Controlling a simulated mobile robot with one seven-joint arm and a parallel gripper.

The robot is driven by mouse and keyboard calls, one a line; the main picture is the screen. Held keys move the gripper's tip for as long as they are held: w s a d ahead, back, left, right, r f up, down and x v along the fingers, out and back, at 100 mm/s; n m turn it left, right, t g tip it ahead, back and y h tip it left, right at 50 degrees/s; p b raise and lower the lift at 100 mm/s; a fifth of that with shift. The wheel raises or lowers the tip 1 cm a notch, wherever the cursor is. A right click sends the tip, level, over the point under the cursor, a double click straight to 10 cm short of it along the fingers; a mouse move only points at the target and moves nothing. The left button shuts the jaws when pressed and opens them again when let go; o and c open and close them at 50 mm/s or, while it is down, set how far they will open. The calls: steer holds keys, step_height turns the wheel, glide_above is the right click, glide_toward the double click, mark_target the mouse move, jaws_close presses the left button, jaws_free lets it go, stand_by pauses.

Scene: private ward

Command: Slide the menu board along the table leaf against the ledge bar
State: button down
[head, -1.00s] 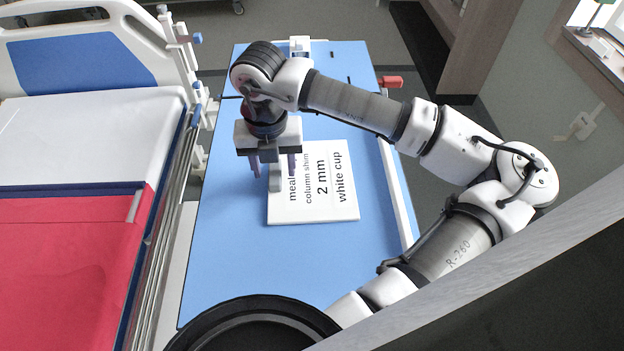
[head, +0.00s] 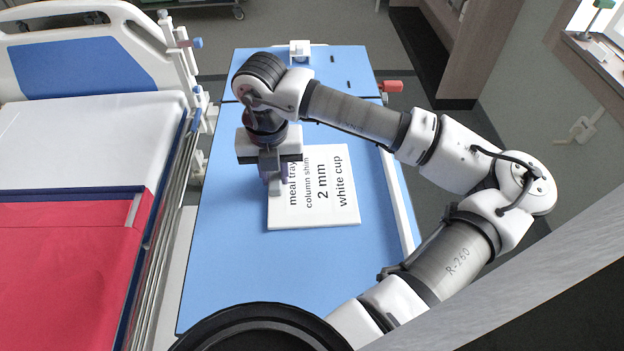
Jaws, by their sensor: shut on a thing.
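The menu board (head: 340,205) is a white panel lying flat on the blue table leaf (head: 235,270), with printed lines including "2 mm" and "white cup". My gripper (head: 273,178) points down at the board's left edge and is shut on a grey upright piece there, which seems to be the board's grip. The fingers partly hide this piece. The ledge bar (head: 405,220) is a long white strip along the leaf's right edge. A strip of bare blue leaf lies between the board and the bar.
A bed with a red cover (head: 65,270) and side rail stands left of the table. A red handle (head: 392,86) sticks out at the table's right side. A small white fitting (head: 300,50) is at the far end. The leaf in front of the board is clear.

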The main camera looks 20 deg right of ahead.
mark_target(310, 183)
steer(key=shift+s+d+b, duration=0.4)
steer(key=shift+s+d, duration=0.05)
steer(key=shift+d, duration=0.4)
steer(key=shift+s+d+b, duration=0.35)
steer(key=shift+s+d, duration=0.05)
steer(key=shift+d, duration=0.4)
steer(key=shift+s+d+b, duration=0.4)
steer(key=shift+s+d, duration=0.05)
steer(key=shift+d, duration=0.4)
steer(key=shift+s+d+b, duration=0.25)
steer(key=shift+d+b, duration=0.2)
steer(key=shift+d, duration=0.1)
steer(key=shift+b, duration=0.45)
steer(key=c, duration=1.1)
jaws_free()
step_height(310, 183, up, 14)
steer(key=shift+a+f+b, duration=0.1)
steer(key=shift+b, duration=0.65)
